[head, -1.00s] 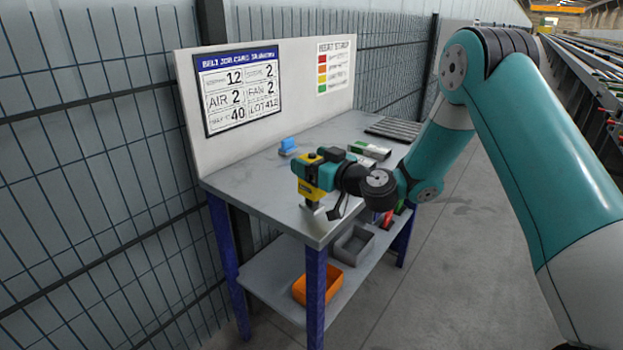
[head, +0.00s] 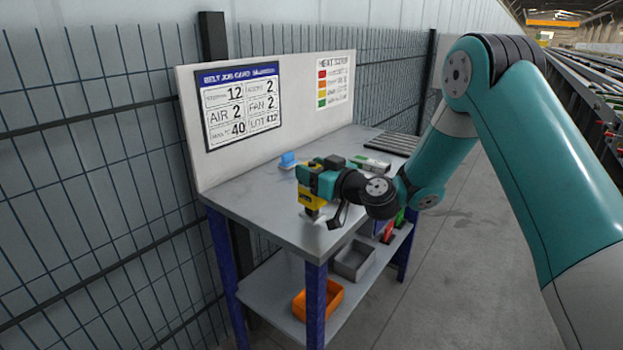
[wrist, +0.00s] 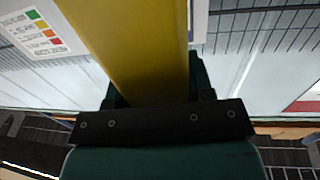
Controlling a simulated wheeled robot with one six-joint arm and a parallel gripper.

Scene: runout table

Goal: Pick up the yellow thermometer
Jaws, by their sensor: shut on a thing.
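The yellow thermometer (head: 311,201) is in my gripper (head: 318,182), above the near end of the table in the head view. I cannot tell whether that part touches the table top. In the wrist view the thermometer (wrist: 135,50) is a broad yellow shape, very close to the camera and running up from the dark gripper body (wrist: 160,120). My gripper is shut on it. The gripper hides its upper part in the head view.
The grey table (head: 250,205) has a back board with a job card (head: 240,107) and a heat chart (head: 335,79). A blue item (head: 288,159) and a white-green box (head: 372,166) lie behind my gripper. An orange bin (head: 318,300) and a grey bin (head: 354,260) sit on the lower shelf.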

